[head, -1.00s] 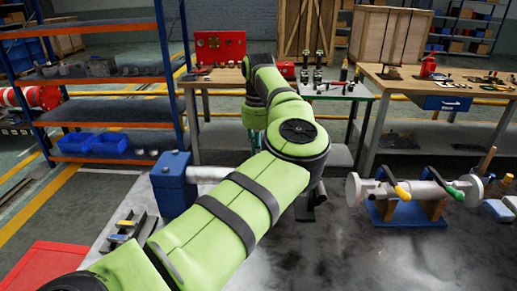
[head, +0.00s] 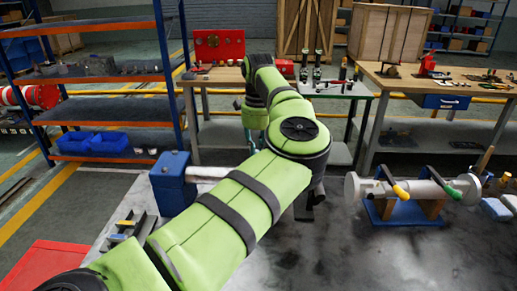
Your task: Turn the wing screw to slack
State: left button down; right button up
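I cannot pick out the wing screw in the head view. My green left arm comes in from the lower left and covers the middle of the view. My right gripper is out of view. A blue block-shaped unit (head: 172,183) with a pale horizontal cylinder (head: 208,172) stands on the grey bench, partly behind my arm. A grey pipe (head: 408,190) with yellow-handled and green-handled levers rests on a blue and wooden stand at the right.
A blue-orange shelf (head: 110,80) stands at the left with blue bins (head: 108,144). The bench (head: 370,260) is clear at front right. Workbenches and wooden crates stand behind.

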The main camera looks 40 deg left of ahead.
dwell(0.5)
pick_arm(q)
jog(key=c, duration=1.2)
grip_release()
jog(key=shift+a, duration=0.1)
notch_tip(320, 180, up, 12)
